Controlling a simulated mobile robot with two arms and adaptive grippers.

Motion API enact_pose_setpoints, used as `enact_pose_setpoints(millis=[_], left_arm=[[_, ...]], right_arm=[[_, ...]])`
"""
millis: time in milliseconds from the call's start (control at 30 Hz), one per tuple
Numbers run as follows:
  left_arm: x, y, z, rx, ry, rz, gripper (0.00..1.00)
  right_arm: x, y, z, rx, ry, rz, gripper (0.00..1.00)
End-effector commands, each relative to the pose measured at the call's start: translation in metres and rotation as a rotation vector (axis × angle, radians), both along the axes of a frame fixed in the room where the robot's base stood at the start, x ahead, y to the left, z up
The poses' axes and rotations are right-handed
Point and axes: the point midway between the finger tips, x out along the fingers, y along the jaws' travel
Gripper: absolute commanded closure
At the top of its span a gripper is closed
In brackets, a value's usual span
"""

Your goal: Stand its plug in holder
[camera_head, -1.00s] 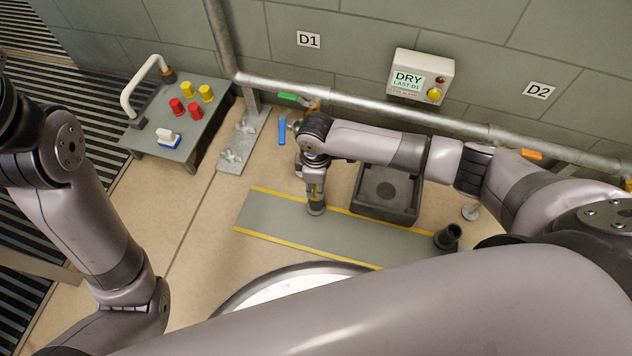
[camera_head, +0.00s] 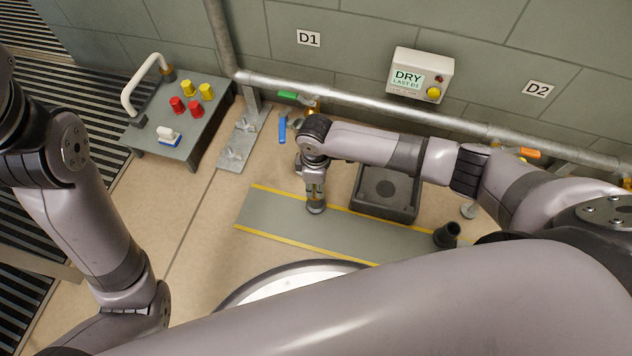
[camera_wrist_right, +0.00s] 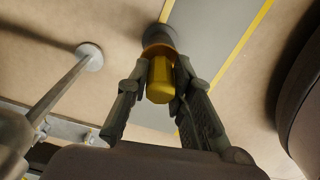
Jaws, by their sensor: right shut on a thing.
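My right gripper (camera_head: 315,188) points down at the left part of the grey strip with yellow edges. In the right wrist view its two fingers (camera_wrist_right: 160,80) are shut on a yellow plug (camera_wrist_right: 160,84), one on each side. The plug's far end meets a round dark grey piece (camera_wrist_right: 159,36) on the strip, which looks like a holder. That piece also shows in the head view (camera_head: 316,207), just below the fingertips. How deep the plug sits in it is hidden. A dark open cup (camera_head: 446,236) stands farther right on the strip. My left gripper is out of view.
A dark square tray (camera_head: 386,211) lies right behind the strip (camera_head: 275,218). A metal pipe (camera_head: 370,102) runs along the wall under a box reading DRY (camera_head: 420,77). A bench (camera_head: 190,120) with red and yellow knobs stands at left.

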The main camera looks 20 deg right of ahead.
Motion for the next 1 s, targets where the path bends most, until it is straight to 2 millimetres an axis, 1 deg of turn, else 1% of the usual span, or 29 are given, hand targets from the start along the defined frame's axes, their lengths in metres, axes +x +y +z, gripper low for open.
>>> enact_pose_setpoints(millis=[233,267,300,567,600,800,1000], left_arm=[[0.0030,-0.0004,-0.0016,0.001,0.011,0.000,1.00],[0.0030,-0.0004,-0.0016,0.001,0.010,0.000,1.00],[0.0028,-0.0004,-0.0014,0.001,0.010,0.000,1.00],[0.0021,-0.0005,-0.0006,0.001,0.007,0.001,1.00],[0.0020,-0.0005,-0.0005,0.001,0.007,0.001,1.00],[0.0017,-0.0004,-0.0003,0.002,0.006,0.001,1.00],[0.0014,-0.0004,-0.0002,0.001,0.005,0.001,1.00]], right_arm=[[0.0001,0.0000,0.0000,0.000,0.000,0.000,1.00],[0.0001,0.0000,0.0000,0.000,0.000,0.000,0.77],[0.0001,0.0000,0.0000,0.000,0.000,0.000,0.74],[0.0000,-0.0002,-0.0001,0.000,0.000,-0.001,0.57],[0.0000,-0.0002,-0.0001,0.000,0.000,-0.001,0.55],[0.0000,-0.0003,-0.0001,0.000,0.000,-0.001,0.55],[-0.0002,-0.0005,-0.0003,-0.001,0.000,-0.001,0.42]])
